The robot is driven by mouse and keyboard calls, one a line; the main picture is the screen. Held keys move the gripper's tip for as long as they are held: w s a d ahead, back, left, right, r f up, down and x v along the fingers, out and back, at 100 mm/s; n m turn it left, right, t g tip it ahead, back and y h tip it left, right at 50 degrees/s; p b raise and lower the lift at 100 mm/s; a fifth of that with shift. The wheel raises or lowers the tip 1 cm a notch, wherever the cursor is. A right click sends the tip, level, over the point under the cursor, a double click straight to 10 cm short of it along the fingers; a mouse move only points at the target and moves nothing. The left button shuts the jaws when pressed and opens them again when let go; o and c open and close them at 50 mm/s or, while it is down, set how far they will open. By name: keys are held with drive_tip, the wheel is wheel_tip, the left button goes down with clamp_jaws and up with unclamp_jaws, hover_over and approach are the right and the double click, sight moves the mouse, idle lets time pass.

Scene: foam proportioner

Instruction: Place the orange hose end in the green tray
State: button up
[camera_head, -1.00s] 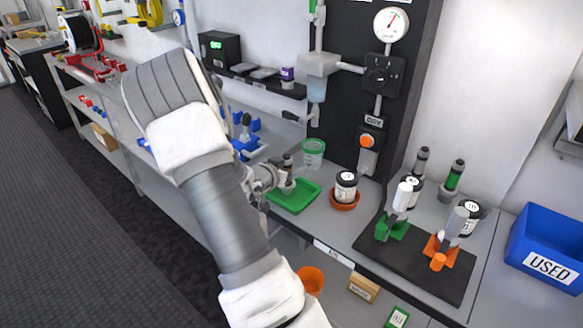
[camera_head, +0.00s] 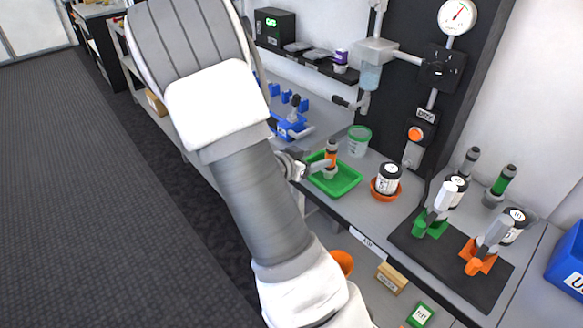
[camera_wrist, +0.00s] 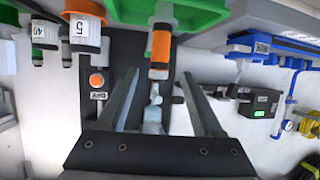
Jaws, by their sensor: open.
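The orange hose end (camera_head: 331,152) has an orange band, a dark top and a pale lower part. It stands upright in the green tray (camera_head: 349,185) on the bench. The wrist view is upside down; there the hose end (camera_wrist: 161,44) hangs from the top, its pale part against the green tray (camera_wrist: 195,18). My gripper (camera_head: 318,165) is beside the hose end, at the tray's left side. In the wrist view my gripper (camera_wrist: 159,75) is open, its fingers apart on either side, with the hose end in line with the gap near the fingertips. Contact cannot be told.
A green-rimmed clear cup (camera_head: 359,141) stands behind the tray. A labelled bottle (camera_head: 388,178) sits in an orange dish to the right. A black board (camera_head: 410,240) with green and orange holders lies farther right. A nozzle (camera_head: 352,103) sticks out behind the tray.

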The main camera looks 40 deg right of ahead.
drive_tip(key=w+a+r+n+t+y, duration=0.2)
drive_tip(key=w+a+r+t+y, duration=0.15)
drive_tip(key=a, duration=0.45)
drive_tip(key=w+a+r+n+t+y, duration=0.2)
drive_tip(key=w+a+r+n+y, duration=0.1)
drive_tip(key=a+y, duration=0.3)
drive_tip(key=s+a+r+n+y, duration=0.2)
drive_tip(key=a+r, duration=0.1)
drive_tip(key=a, duration=0.3)
drive_tip(key=s+a+r+n+y, duration=0.2)
drive_tip(key=s+a+r, duration=0.1)
drive_tip(key=a, duration=0.3)
drive_tip(key=s+a+r+n+g, duration=0.1)
drive_tip(key=s+n, duration=0.2)
drive_tip(key=s, duration=0.6)
drive_tip(key=s+a+r+n+g, duration=0.1)
drive_tip(key=s+r+n+g, duration=0.1)
drive_tip(key=s, duration=0.7)
drive_tip(key=shift+a+r+n, duration=0.15)
drive_tip(key=shift+r+n, duration=0.1)
drive_tip(key=shift+n, duration=0.35)
